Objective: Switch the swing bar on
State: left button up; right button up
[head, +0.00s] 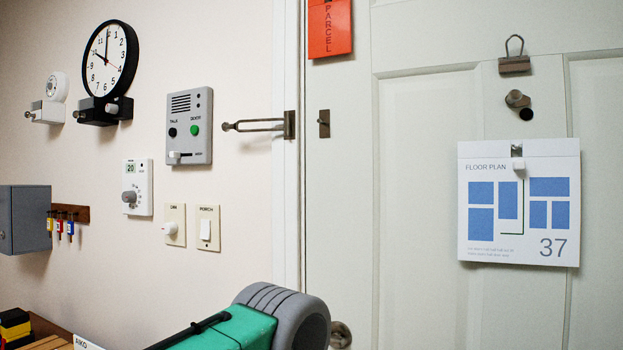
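The swing bar (258,125) is a dark metal loop hinged at a plate (289,125) on the white door frame. It points left over the wall, away from the door. Its small dark catch plate (324,123) is on the white door (340,220), right of the frame, and the bar is not over it. The door looks closed. Neither of my grippers is in view.
A grey intercom (189,126) is on the wall close to the bar's free end. An orange parcel card (329,28) hangs above the catch. A teal and grey object (235,328) stands low in front. A floor plan (518,202) hangs on the door.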

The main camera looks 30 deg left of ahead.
aim_at(226, 127)
jog(key=u, duration=1.35)
